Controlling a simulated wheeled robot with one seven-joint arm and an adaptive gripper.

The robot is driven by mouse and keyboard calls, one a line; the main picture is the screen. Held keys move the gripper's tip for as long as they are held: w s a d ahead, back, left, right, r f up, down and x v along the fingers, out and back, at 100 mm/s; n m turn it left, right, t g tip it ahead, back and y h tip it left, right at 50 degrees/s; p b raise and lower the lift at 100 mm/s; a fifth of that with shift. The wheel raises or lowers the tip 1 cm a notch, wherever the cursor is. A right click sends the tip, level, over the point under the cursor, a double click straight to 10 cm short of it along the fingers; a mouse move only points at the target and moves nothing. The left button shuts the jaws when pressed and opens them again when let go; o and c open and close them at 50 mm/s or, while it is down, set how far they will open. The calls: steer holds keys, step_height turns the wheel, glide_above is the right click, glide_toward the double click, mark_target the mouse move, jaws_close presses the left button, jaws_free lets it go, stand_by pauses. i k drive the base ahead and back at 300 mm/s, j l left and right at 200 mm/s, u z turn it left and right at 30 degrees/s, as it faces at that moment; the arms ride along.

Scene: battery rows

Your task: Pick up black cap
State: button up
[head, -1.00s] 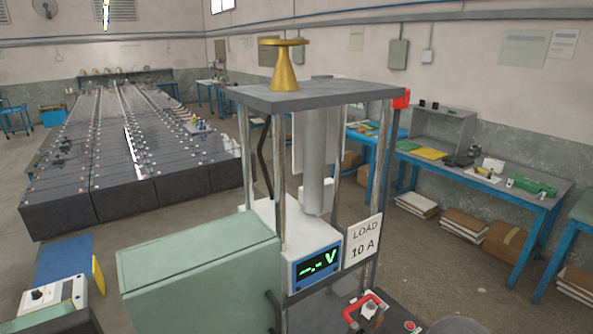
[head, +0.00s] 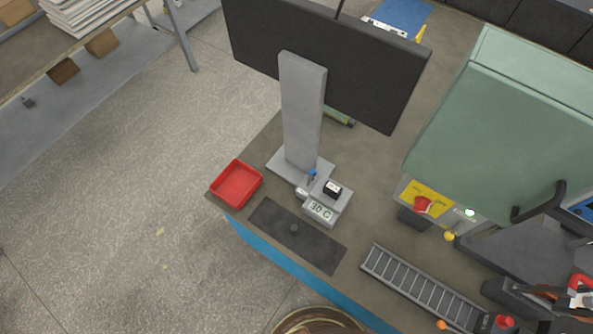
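A small dark round piece (head: 293,228) sits on a flat dark mat (head: 268,212) near the front edge of the bench top, in the head view. It looks like the black cap, but it is too small and too close in colour to the mat to be sure. My gripper is not in view.
A red tray (head: 236,184) is left of the mat. A monitor on a grey stand (head: 302,110) rises behind it, beside a small unit reading "30 C" (head: 320,211). A ladder-like rack (head: 420,287) lies to the right, near a green cabinet (head: 500,130). Open floor lies left.

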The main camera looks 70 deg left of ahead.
mark_target(295, 229)
steer(key=j+u, duration=0.1)
steer(key=u, duration=2.85)
